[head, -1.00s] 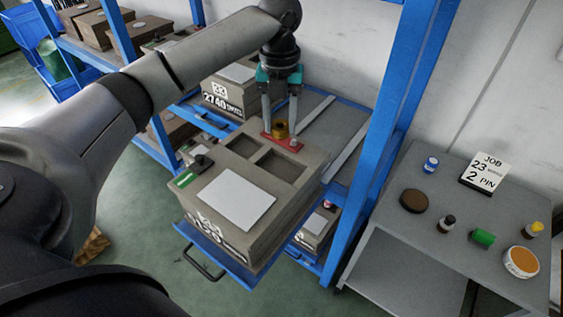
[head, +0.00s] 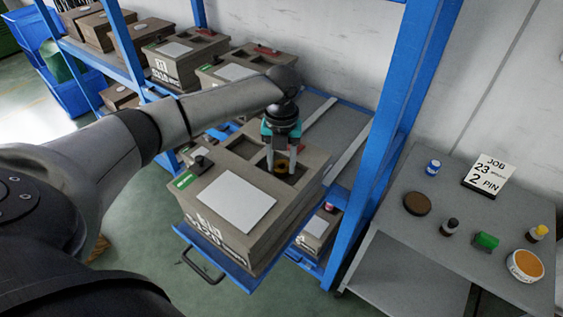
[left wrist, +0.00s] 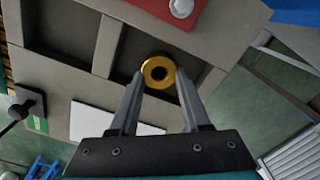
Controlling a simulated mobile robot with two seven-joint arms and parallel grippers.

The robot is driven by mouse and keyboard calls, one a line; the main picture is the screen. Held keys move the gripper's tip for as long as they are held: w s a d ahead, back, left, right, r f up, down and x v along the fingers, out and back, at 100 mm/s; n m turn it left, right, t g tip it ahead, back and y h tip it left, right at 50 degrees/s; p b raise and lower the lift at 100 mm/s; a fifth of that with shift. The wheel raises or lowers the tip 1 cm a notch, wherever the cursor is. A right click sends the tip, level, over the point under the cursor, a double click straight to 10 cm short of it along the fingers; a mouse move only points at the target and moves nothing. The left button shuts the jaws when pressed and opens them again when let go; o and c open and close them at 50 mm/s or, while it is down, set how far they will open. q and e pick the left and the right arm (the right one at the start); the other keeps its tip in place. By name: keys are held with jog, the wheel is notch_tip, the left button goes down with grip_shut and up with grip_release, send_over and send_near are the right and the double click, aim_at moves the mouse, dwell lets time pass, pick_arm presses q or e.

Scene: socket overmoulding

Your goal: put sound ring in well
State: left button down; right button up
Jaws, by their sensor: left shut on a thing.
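A brass-coloured ring (head: 281,166) with a dark centre is between the fingers of my left gripper (head: 281,172), which is shut on it. In the left wrist view the ring (left wrist: 158,72) sits at the fingertips of the left gripper (left wrist: 160,80). It is over or inside the right-hand well of the grey-brown mould box (head: 185,218); the exact depth cannot be told. The other well (head: 246,148), to its left, looks empty. A red pad with a pale knob (left wrist: 178,10) lies beyond the well in the wrist view. My right gripper is not in view.
The box stands on a blue pulled-out tray (head: 236,276), with a white sheet (head: 237,201) and a black-knobbed fitting on top. Blue rack uprights (head: 392,120) stand close on the right. A grey side table (head: 450,225) carries jars and a job sign.

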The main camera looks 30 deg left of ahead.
pick_arm(q)
jog(key=shift+f, duration=0.15)
jog(key=shift+c, duration=1.8)
grip_release()
notch_tip(320, 180, up, 12)
jog(key=shift+r+p, duration=0.2)
jog(key=shift+p, duration=0.25)
